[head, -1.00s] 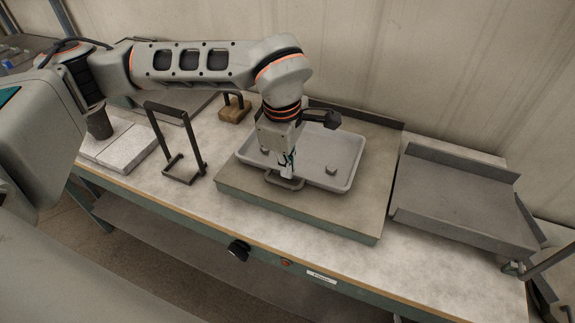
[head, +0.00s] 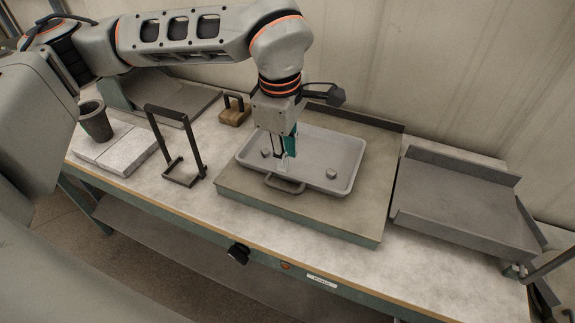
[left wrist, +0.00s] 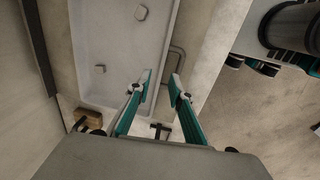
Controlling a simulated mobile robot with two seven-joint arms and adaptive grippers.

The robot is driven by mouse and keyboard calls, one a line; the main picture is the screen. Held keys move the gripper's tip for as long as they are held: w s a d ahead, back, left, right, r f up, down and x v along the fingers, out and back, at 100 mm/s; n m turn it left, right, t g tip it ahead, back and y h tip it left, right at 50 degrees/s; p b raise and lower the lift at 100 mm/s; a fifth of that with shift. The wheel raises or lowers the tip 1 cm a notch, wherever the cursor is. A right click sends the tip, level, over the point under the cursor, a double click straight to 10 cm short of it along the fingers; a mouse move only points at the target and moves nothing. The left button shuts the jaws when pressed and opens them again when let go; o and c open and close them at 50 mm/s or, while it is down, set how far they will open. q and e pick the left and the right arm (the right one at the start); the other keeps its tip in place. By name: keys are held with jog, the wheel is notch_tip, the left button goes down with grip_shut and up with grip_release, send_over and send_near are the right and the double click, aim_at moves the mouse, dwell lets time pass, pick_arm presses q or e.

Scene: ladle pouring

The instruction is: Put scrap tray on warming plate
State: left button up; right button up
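The scrap tray (head: 345,148) is a shallow light grey tray with a loop handle (head: 285,186) on its near side. It lies flat on the warming plate (head: 340,217), a broad slab with a green front edge. Two small grey lumps (head: 332,172) lie in the tray. My left gripper (head: 284,162) is over the near left part of the tray, behind the handle. My right gripper is not in view.
A dark metal frame stand (head: 181,180) is left of the plate. A wooden block with a dark handle (head: 234,112) sits behind it. A dark cup (head: 95,122) stands on pale slabs at the left. A grey sloped tray (head: 465,207) is at the right.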

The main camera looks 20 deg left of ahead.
pick_arm(q)
notch_tip(320, 180, up, 6)
jog(key=shift+s+r, duration=0.2)
jog(key=shift+s, duration=0.25)
